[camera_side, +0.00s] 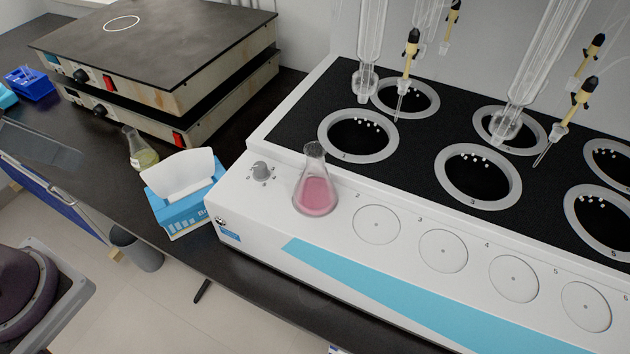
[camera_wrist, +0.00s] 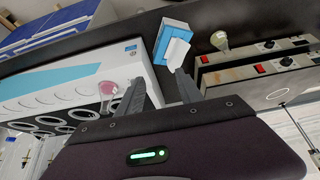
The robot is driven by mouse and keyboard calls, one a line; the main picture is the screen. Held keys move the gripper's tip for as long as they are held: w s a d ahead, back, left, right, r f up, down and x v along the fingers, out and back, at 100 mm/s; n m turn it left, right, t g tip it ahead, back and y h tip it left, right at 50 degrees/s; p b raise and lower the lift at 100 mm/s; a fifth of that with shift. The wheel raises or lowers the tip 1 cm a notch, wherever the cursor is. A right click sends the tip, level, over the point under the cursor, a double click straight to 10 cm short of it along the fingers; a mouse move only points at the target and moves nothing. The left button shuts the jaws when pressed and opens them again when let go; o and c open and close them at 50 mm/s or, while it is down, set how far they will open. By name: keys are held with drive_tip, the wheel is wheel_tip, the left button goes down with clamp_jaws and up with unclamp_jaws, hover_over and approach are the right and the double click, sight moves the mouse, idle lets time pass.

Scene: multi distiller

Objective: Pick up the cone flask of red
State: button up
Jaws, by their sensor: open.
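The cone flask of red (camera_side: 316,186) stands upright on the white front ledge of the distiller (camera_side: 262,208), just right of a grey knob. Its pink-red liquid fills the lower part, and the neck is clear. In the wrist view the flask (camera_wrist: 107,89) shows small, to the left of my fingers. My gripper (camera_wrist: 154,83) is open, with two dark fingers spread and nothing between them. The fingers are apart from the flask. In the side view the gripper does not show; only a dark part of my arm is at the lower left.
A blue tissue box (camera_side: 183,195) stands left of the distiller. A flask of yellowish liquid (camera_side: 139,150) is behind it, near stacked hot plates (camera_side: 180,80). Glass tubes and yellow-black clamps (camera_side: 411,52) hang above the heating wells. The ledge right of the red flask has empty round spots.

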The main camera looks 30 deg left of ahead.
drive_tip(key=shift+o, duration=0.9)
